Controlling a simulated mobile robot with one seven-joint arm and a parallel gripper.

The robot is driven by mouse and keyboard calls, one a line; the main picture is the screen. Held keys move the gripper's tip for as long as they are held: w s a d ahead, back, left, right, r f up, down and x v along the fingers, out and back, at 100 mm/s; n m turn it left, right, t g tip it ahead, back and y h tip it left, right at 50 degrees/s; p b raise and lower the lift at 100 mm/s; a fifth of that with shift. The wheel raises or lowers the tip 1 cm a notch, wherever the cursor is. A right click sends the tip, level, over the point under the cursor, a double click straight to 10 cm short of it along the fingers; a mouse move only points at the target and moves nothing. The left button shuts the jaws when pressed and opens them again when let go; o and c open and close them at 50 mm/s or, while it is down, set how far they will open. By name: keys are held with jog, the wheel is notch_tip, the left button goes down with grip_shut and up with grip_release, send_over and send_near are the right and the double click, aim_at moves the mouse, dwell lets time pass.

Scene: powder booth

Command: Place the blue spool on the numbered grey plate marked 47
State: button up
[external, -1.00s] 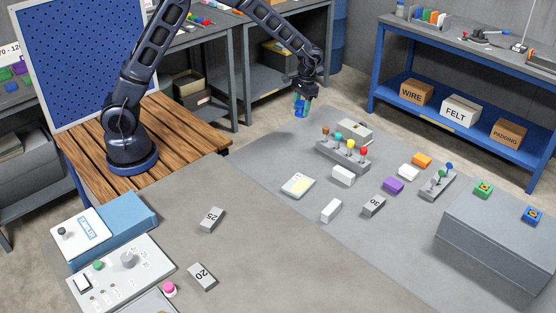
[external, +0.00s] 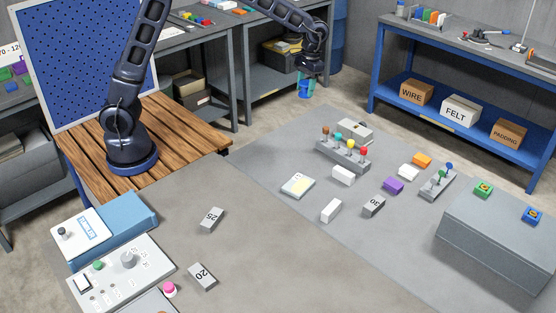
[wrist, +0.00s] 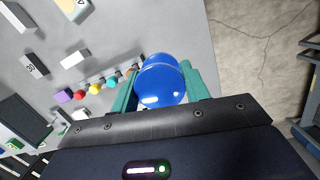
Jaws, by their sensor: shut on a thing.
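My gripper (external: 306,88) is raised in the air beyond the far left edge of the grey mat. It is shut on the blue spool (wrist: 160,80), which shows between the two teal fingers in the wrist view. In the external view the spool is small and partly covered by the fingers. Grey numbered plates lie on the mat: one reads 25 (external: 212,219), one reads 20 (external: 202,277) and one reads 30 (external: 374,207). I see no plate that reads 47.
A rack of coloured pegs (external: 342,156) stands near the gripper. White blocks, a purple block (external: 393,186) and an orange block (external: 422,160) lie to its right. A large grey box (external: 500,235) stands at right. A control panel (external: 120,275) is front left. The mat's centre front is clear.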

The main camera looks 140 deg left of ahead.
jog(key=w+d, duration=1.1)
jog(key=r+n, duration=0.1)
jog(key=n, duration=0.1)
send_over(297, 184)
jog(key=f, duration=1.9)
jog(key=shift+w+a+f, duration=0.1)
jog(key=shift+a+f, duration=0.1)
jog(key=shift+a, duration=0.05)
jog(key=o, duration=1.1)
jog(key=shift+f, duration=0.1)
jog(key=shift+c, duration=0.2)
